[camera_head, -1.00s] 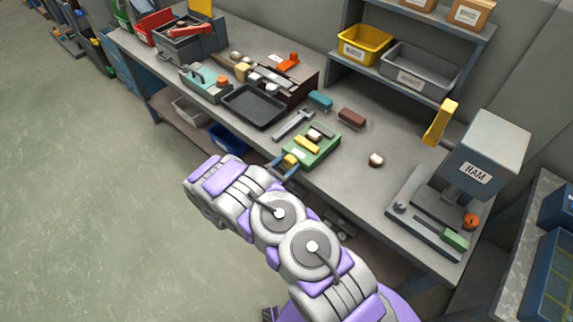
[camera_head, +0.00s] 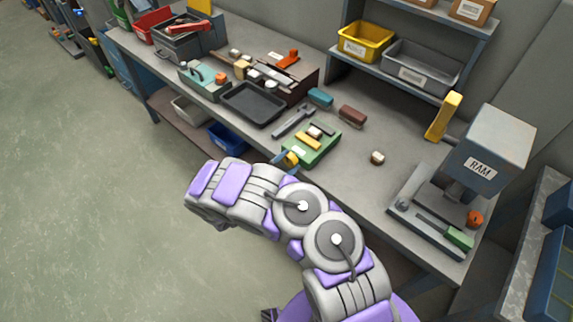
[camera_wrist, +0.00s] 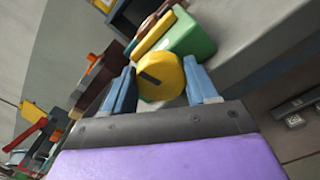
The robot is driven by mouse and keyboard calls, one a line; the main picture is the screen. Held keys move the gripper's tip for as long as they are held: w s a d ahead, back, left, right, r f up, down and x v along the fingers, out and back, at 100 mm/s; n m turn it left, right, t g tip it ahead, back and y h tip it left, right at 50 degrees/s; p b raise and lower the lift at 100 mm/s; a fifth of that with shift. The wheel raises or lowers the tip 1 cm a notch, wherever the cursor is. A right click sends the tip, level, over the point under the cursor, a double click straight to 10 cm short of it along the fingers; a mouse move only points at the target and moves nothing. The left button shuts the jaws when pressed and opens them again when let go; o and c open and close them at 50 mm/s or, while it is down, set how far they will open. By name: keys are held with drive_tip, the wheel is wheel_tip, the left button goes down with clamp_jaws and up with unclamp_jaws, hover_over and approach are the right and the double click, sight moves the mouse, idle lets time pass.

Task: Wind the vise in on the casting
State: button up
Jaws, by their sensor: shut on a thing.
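The green vise (camera_head: 313,152) sits at the front edge of the bench, with a yellow bar (camera_head: 307,142) and a dark bar (camera_head: 322,128) on top. A small pale and brown piece (camera_head: 314,132), which looks like the casting, lies between these bars. A round yellow knob (camera_wrist: 160,78) with a dark slot is on the vise's front end. My gripper (camera_wrist: 160,85) is shut on this knob, one blue finger on each side. In the head view my arm hides most of the gripper. The vise's green body (camera_wrist: 192,38) shows behind the knob in the wrist view.
A wrench (camera_head: 293,121) and a black tray (camera_head: 252,104) lie left of the vise. Teal (camera_head: 320,97) and brown (camera_head: 352,115) blocks are behind it. A small round part (camera_head: 377,157) stands to the right, before the RAM press (camera_head: 487,155). The bench between is clear.

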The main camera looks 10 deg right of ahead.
drive_tip(key=shift+m, duration=0.4)
drive_tip(key=o, duration=1.1)
drive_tip(key=shift+d+f, duration=0.1)
drive_tip(key=shift+c, duration=0.2)
